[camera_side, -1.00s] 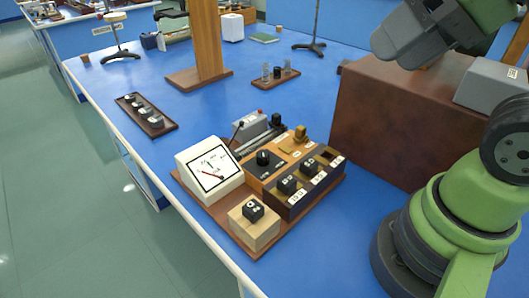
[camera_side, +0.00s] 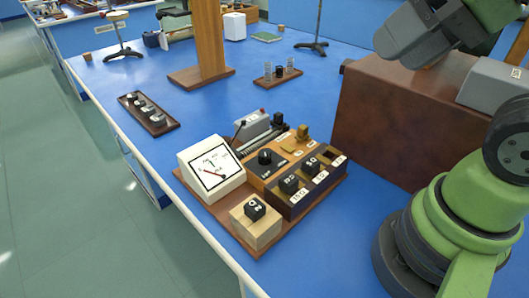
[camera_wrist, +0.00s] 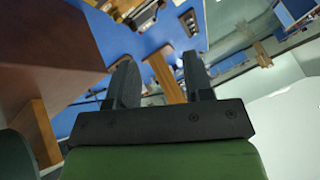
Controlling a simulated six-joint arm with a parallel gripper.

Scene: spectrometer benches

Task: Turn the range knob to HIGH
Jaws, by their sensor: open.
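The range knob looks to be the round black knob (camera_side: 265,157) on the orange panel in the middle of the wooden-based instrument (camera_side: 244,247); small white lettering lies beside it, and its setting is too small to read. A white meter (camera_side: 212,167) with a needle stands to its left. In the wrist view my gripper (camera_wrist: 160,75) is open, its two dark fingers apart with nothing between them.
Black cubes (camera_side: 289,183) sit in the dark block at the instrument's front right, and another (camera_side: 255,206) on a pale wooden block. A large brown box (camera_side: 385,125) stands at right. A tray (camera_side: 149,112) lies at left. Blue bench (camera_side: 225,105) is free between them.

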